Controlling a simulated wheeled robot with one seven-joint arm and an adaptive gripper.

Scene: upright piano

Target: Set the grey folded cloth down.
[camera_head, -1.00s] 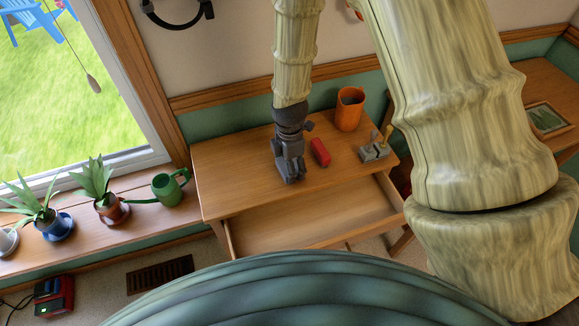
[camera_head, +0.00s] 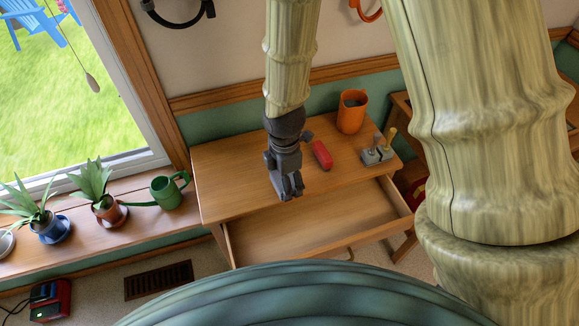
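My gripper (camera_head: 290,194) points down over the front part of the wooden desk top (camera_head: 235,165), close to the edge above the open drawer. Its two dark grey fingers show, with a narrow gap at the tips, but I cannot tell how far apart they are or whether anything is between them. I cannot make out a grey folded cloth anywhere for certain. A small light grey object (camera_head: 371,157) lies at the right end of the desk, apart from my gripper; its kind is unclear.
A red block-like object (camera_head: 322,155) lies right of my gripper. An orange cup (camera_head: 352,113) stands behind it. The drawer (camera_head: 310,227) is pulled out and looks empty. Potted plants and a green watering can (camera_head: 168,191) line the sill. The desk's left part is clear.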

